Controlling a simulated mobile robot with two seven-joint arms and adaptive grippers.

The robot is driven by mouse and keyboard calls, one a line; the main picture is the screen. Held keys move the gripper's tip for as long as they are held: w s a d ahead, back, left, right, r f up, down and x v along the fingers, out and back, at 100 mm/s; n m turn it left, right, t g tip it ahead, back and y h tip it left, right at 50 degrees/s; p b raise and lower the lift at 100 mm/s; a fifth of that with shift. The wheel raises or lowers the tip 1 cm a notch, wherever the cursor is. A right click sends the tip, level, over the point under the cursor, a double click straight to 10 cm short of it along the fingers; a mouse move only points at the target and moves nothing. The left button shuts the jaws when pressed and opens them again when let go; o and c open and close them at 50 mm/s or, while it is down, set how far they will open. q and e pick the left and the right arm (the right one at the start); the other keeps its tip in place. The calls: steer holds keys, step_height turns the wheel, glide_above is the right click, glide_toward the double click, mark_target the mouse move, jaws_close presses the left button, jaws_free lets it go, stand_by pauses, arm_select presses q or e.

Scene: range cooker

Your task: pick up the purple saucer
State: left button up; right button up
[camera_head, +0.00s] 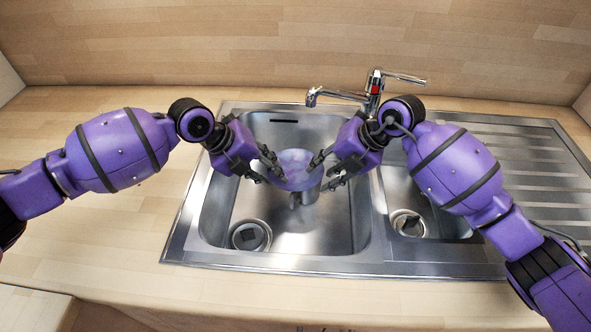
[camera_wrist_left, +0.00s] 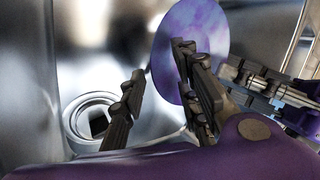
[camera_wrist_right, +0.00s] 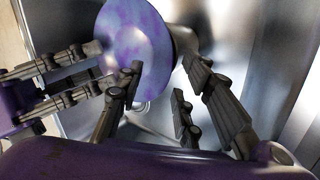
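The purple saucer (camera_head: 294,163), mottled with lighter patches, is over the main sink basin between my two grippers. My left gripper (camera_head: 269,170) is at its left side, fingers apart. In the left wrist view the saucer (camera_wrist_left: 192,38) is tilted steeply, partly hidden behind one finger. My right gripper (camera_head: 324,172) is at its right side, also with fingers apart. In the right wrist view the saucer (camera_wrist_right: 135,40) shows its broad face beside the fingers of both grippers. I cannot tell whether any finger touches it.
A metallic cylindrical shape (camera_head: 304,195) shows just below the saucer. The steel sink has a main basin with a drain (camera_head: 250,236) and a smaller basin with another drain (camera_head: 407,223). The tap (camera_head: 372,92) stands behind, close to my right arm. The left counter (camera_head: 130,235) is clear.

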arm_select(q)
steer(key=shift+d+f, duration=0.1)
steer(key=shift+f, duration=0.1)
arm_select(e)
steer(key=shift+a+f, duration=0.1)
steer(key=shift+f, duration=0.05)
arm_select(q)
jaws_close()
arm_select(e)
steer(key=c, duration=0.8)
jaws_close()
